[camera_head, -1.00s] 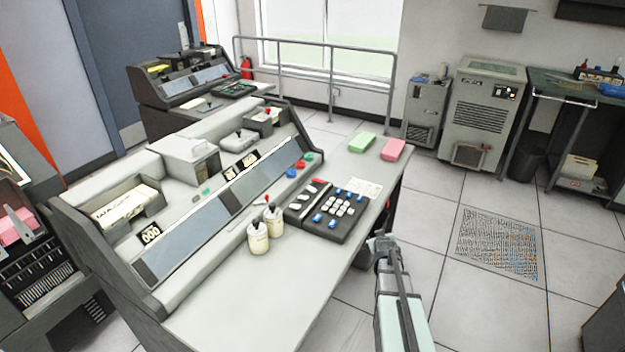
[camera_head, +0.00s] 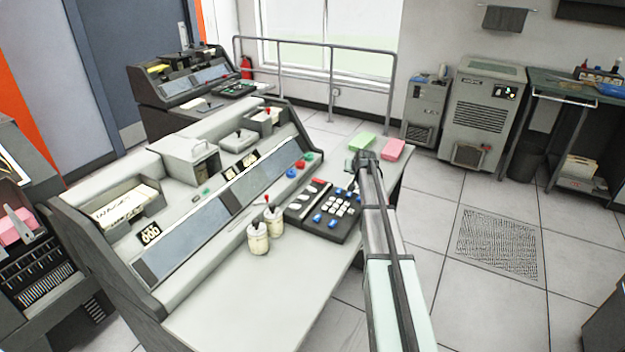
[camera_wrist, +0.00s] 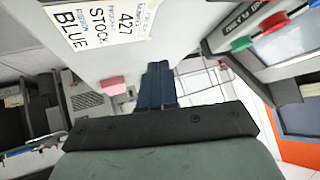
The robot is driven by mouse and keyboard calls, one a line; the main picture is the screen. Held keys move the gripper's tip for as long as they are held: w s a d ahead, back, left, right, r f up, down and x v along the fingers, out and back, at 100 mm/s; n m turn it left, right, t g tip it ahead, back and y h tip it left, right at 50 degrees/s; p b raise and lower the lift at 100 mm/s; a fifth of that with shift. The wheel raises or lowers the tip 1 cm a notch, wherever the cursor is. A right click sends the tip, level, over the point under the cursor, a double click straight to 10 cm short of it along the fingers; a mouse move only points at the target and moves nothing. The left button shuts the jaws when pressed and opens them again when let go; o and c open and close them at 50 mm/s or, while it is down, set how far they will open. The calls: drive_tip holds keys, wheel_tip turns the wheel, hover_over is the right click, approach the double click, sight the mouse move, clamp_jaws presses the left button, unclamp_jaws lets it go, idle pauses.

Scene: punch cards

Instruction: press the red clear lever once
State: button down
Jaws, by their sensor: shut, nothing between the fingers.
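The console desk (camera_head: 255,315) carries a dark keypad unit (camera_head: 338,232) with white and blue keys. A small red bar (camera_head: 318,181) lies at its upper edge. A thin red-tipped stick (camera_head: 267,199) stands by two cream canisters; I cannot tell which red part is the clear lever. My gripper (camera_head: 366,157) is over the desk's right part, near the green block (camera_head: 361,142) and beyond the keypad, which my arm partly hides. In the wrist view my gripper (camera_wrist: 158,68) has its dark fingers together, with nothing between them.
Two cream canisters (camera_head: 258,238) stand left of the keypad. Red, blue and green buttons (camera_wrist: 270,22) show at right in the wrist view. A pink block (camera_head: 392,149) lies near the desk's right edge. The desk front is clear.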

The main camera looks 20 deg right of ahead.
sight(313, 179)
drive_tip(key=w+a+r+y, duration=0.2)
drive_tip(key=w+a+r, duration=0.1)
drive_tip(key=a, duration=0.4)
drive_tip(key=w+a+r+g+y, duration=0.1)
drive_tip(key=w+a+r, duration=0.3)
drive_tip(key=a, duration=0.4)
drive_tip(key=shift+a+r+n+g+y, duration=0.25)
drive_tip(key=shift+r+n+g+y, duration=0.05)
drive_tip(key=shift+r+y, duration=0.3)
drive_tip(key=shift+f, duration=0.1)
drive_tip(key=shift+s+d+f, duration=0.1)
drive_tip(key=shift+d+f, duration=0.05)
drive_tip(key=shift+f, duration=1.3)
drive_tip(key=shift+s+d+f, duration=0.1)
drive_tip(key=shift+s+f, duration=0.05)
drive_tip(key=shift+f, duration=1.3)
drive_tip(key=shift+s+d+f, duration=0.1)
drive_tip(key=shift+d+f, duration=0.05)
drive_tip(key=shift+f, duration=1.3)
drive_tip(key=shift+f, duration=0.6)
